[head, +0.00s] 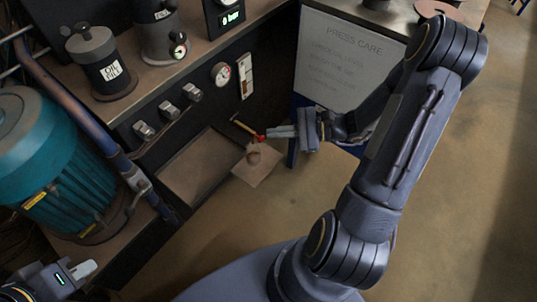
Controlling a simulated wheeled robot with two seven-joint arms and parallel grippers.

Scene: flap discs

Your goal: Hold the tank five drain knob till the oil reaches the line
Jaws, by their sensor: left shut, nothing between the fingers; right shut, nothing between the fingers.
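A small red knob (260,137) sits at the end of a brass-coloured pipe (242,126) low on the dark panel. My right gripper (268,133) is shut, its fingertips at the red knob; whether they touch it I cannot tell. No tank number is readable, so I cannot confirm this is the tank five drain knob. A pale upright strip (244,76), perhaps a level gauge, is on the panel; any oil level or line is too small to read. My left gripper (86,268) is shut and empty at the lower left, far from the knob.
A small brown cup-like thing (253,157) stands on a tan sheet (263,172) below the knob. Several grey panel knobs (168,110), a round dial (222,74) and an "OIL" can (100,62) are nearby. A teal motor (45,150) stands left. Floor is clear in front.

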